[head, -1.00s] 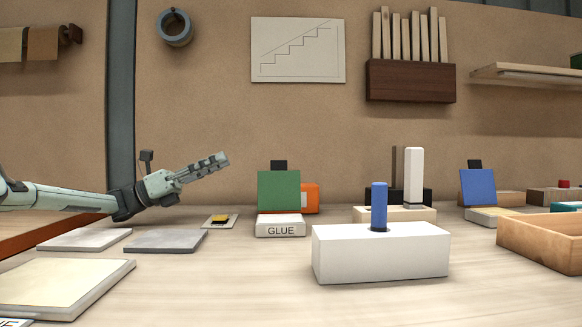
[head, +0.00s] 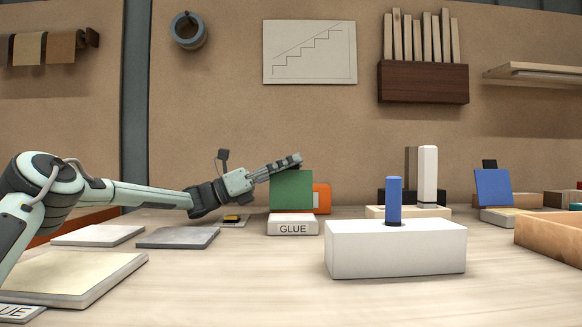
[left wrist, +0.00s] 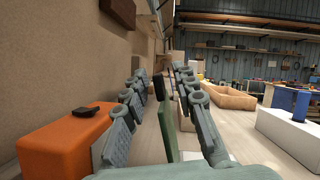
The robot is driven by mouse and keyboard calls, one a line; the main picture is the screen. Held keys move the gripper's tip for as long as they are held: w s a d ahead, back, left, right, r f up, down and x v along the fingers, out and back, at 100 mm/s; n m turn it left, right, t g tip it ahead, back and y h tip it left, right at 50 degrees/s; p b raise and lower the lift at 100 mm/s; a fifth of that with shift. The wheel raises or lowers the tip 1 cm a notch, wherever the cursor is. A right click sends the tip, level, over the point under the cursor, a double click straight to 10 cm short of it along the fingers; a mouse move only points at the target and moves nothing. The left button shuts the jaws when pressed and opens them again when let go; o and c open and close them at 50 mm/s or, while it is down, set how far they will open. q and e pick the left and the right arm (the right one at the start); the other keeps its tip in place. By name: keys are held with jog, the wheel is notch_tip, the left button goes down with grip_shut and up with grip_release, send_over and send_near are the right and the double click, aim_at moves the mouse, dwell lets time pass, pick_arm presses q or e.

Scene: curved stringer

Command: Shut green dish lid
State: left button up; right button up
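The green lid (head: 292,190) stands upright, open, at the back of the white dish labelled GLUE (head: 293,226). My left gripper (head: 294,160) reaches in from the left at the lid's top edge, and the lid's black tab is hidden there in the head view. In the left wrist view my left gripper (left wrist: 160,72) has its fingers spread, with the green lid (left wrist: 167,122) seen edge-on between them. I cannot tell whether a finger touches the lid. My right gripper is not in view.
An orange block (head: 321,198) stands just behind the lid and also shows in the left wrist view (left wrist: 62,138). A white block with a blue peg (head: 394,200) stands front right. A second dish has an upright blue lid (head: 493,187). Grey and pale slabs lie at left.

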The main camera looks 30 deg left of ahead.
pick_arm(q)
jog(key=shift+w+d, duration=0.15)
grip_shut()
dwell(0.4)
